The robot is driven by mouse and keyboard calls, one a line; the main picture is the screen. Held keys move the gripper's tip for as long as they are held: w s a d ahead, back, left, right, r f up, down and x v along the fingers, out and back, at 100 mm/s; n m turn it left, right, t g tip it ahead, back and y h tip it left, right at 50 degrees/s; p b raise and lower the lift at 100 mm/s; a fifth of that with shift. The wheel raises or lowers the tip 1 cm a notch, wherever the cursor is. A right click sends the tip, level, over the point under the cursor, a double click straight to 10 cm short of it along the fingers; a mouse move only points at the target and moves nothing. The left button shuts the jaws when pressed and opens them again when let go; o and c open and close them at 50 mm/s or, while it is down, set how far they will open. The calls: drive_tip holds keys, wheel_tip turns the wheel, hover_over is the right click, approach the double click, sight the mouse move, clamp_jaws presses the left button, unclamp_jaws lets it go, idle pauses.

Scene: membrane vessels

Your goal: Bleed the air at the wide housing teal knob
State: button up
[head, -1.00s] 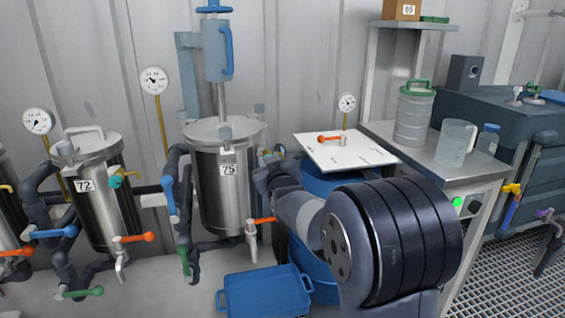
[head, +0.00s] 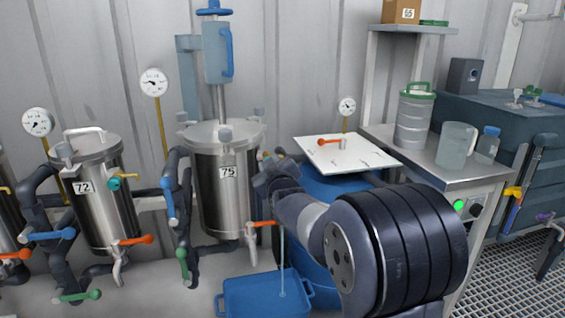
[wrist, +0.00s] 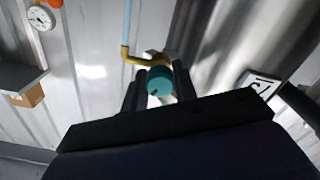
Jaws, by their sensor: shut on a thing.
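The wide steel housing marked 75 (head: 210,190) stands upright left of my gripper in the head view. My gripper (head: 272,178) is at its right side, near the upper part. In the wrist view the teal knob (wrist: 159,88) sits between the two dark fingers of my gripper (wrist: 160,92), which are shut on it. A brass fitting (wrist: 148,60) is just beyond the knob. In the head view my gripper hides the knob. A thin pale stream (head: 282,260) falls from below my gripper into the blue tray (head: 247,299) on the floor.
A narrower housing marked 72 (head: 105,215) with its own teal knob (head: 115,183) stands at left. A blue drum (head: 345,188) with a white board (head: 365,157) is behind my arm. A bench (head: 465,175) with a jug (head: 455,146) is at right.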

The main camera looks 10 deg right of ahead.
drive_tip(key=shift+f+m+b, duration=0.2)
drive_tip(key=shift+m+b, duration=0.3)
drive_tip(key=shift+m, duration=0.5)
drive_tip(key=shift+r+m+b, duration=0.15)
drive_tip(key=shift+m+b, duration=0.15)
drive_tip(key=shift+m, duration=0.7)
drive_tip(key=shift+m+b, duration=0.45)
drive_tip(key=shift+m, duration=0.65)
drive_tip(key=m+b, duration=0.1)
drive_tip(key=m, duration=0.3)
drive_tip(key=m+b, duration=0.1)
drive_tip(key=m, duration=0.1)
drive_tip(key=shift+m, duration=0.3)
drive_tip(key=o, duration=1)
drive_tip(key=shift+c, duration=0.2)
drive_tip(key=shift+s, duration=0.15)
